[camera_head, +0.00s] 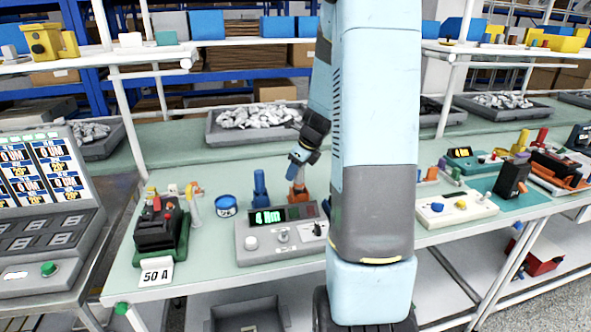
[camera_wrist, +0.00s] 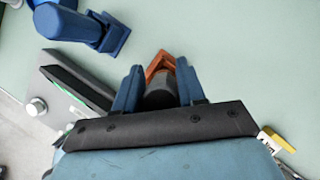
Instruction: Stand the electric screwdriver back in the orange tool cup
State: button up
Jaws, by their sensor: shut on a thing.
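My gripper (camera_wrist: 158,85) is shut on a dark grey cylindrical body, the electric screwdriver (camera_wrist: 160,93), with one blue finger on each side. An orange part, which looks like the tool cup (camera_wrist: 160,62), shows just beyond the screwdriver in the wrist view. In the head view my gripper (camera_head: 299,158) points down above the orange cup (camera_head: 297,196), which stands on the green bench behind the grey tester. The screwdriver's lower end is hidden; I cannot tell whether it is inside the cup or only above it.
The grey tester (camera_head: 283,254) with a green display stands in front of the cup. A blue holder (camera_head: 260,187) stands left of the cup, and a blue tape roll (camera_head: 226,205) farther left. A black breaker (camera_head: 158,228) is at the left. A grey tray of metal parts (camera_head: 215,132) lies behind.

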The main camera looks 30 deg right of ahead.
jog(key=o, duration=1.2)
jog(key=shift+f, duration=0.1)
jog(key=v, duration=1.3)
jog(key=shift+s+d+r, duration=0.15)
jog(key=shift+r, duration=0.15)
jog(key=s+a+r+n, duration=0.2)
jog(key=s+a+n, duration=0.4)
jog(key=n, duration=0.4)
jog(key=s+a+r+n+t+h, duration=0.1)
jog(key=s+a+r+n, duration=0.2)
jog(key=s+a+n, duration=0.4)
jog(key=s+a+r+n+h, duration=0.1)
jog(key=s+a+r+n, duration=0.1)
jog(key=s+a+n, duration=0.5)
jog(key=shift+s+a+r+n+t, duration=0.1)
jog(key=shift+s+n, duration=0.25)
jog(key=shift+n, duration=0.7)
jog(key=shift+s+r+n+t, duration=0.1)
jog(key=shift+s+n, duration=0.2)
jog(key=shift+n, duration=0.7)
jog(key=shift+s+r+n+t, duration=0.1)
jog(key=shift+s+n, duration=0.25)
jog(key=shift+n, duration=0.7)
